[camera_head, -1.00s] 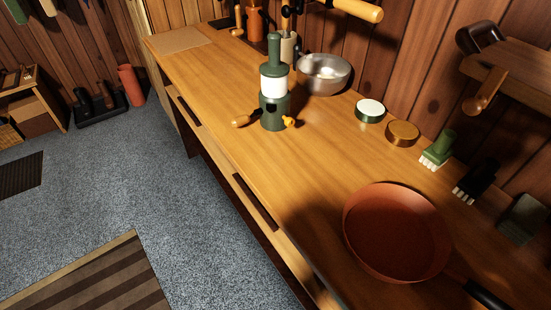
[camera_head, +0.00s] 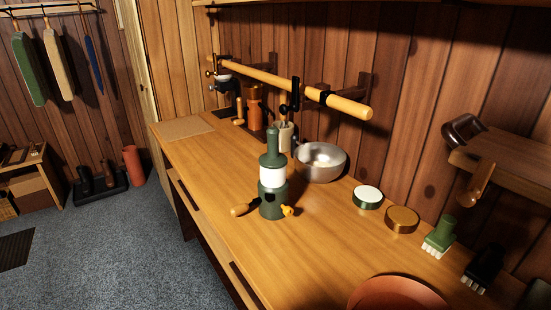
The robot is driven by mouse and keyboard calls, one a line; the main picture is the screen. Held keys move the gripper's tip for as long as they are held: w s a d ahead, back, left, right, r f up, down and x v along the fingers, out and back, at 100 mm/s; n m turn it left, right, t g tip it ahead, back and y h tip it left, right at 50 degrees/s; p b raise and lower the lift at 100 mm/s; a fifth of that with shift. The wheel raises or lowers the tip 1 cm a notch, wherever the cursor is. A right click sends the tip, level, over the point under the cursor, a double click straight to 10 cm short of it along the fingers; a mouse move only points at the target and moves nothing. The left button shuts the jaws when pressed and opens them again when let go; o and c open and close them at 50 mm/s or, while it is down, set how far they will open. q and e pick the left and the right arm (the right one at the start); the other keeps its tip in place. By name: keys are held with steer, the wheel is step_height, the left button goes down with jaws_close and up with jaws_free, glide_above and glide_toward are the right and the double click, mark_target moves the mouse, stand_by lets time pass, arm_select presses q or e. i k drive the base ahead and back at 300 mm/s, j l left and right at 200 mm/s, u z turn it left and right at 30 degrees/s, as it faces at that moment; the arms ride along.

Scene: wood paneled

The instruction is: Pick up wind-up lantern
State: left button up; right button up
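Nothing touches the lantern. Neither of my grippers shows in the head view.
A metal bowl (camera_head: 320,168) stands close behind the lantern. Two round tins (camera_head: 367,197), (camera_head: 402,219), a green brush (camera_head: 440,236) and a terracotta dish (camera_head: 398,297) lie to the right. A wooden rail (camera_head: 300,89) runs along the wall. The counter left of the lantern is clear.

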mark_target(273, 185)
steer(key=z, duration=0.45)
steer(key=j+z, duration=0.25)
steer(key=z, duration=0.15)
steer(key=i+j+z, duration=0.1)
steer(key=j+z, duration=0.5)
steer(key=z, duration=0.2)
steer(key=j+z, duration=0.4)
steer(key=k+l, duration=0.05)
steer(key=l, duration=0.05)
